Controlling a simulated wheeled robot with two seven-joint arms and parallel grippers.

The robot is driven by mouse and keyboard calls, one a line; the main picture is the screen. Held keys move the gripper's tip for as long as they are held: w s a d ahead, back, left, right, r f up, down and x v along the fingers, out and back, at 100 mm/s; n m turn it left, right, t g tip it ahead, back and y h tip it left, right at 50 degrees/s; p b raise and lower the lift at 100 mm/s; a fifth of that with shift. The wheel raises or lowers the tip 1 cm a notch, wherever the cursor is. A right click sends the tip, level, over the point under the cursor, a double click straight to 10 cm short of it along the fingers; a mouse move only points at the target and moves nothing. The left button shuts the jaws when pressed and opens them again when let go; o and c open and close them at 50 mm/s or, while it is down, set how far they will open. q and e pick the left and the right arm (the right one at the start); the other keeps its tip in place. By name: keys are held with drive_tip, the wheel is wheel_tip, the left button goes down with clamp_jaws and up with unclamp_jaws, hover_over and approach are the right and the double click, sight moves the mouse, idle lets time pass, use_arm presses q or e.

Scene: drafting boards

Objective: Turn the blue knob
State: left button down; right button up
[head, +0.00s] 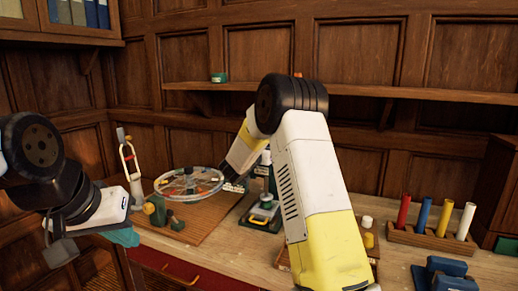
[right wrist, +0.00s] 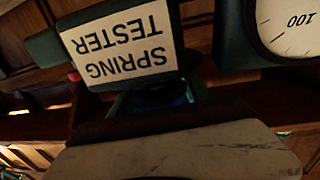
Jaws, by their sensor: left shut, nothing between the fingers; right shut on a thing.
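The spring tester's white label (right wrist: 118,42) hangs upside down in the right wrist view, with a round dial (right wrist: 290,25) beside it. A dark blue knob (right wrist: 168,97) shows under the label, mostly hidden behind my right gripper (right wrist: 165,130), which is shut on it. In the head view the green tester (head: 262,205) stands on the bench, partly hidden by my right arm, and the knob cannot be made out. My left gripper (head: 60,248) is shut and empty at the left, away from the tester.
A rack (head: 430,238) with several coloured cylinders and a blue block (head: 444,275) stand at the right. A shelf (head: 370,91) runs along the panelled wall.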

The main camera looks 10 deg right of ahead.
idle(0.3)
drive_tip(key=o, duration=1.4)
drive_tip(key=shift+c, duration=0.2)
drive_tip(key=v, duration=0.7)
drive_tip(key=shift+s+a, duration=0.25)
drive_tip(key=shift+a, duration=0.05)
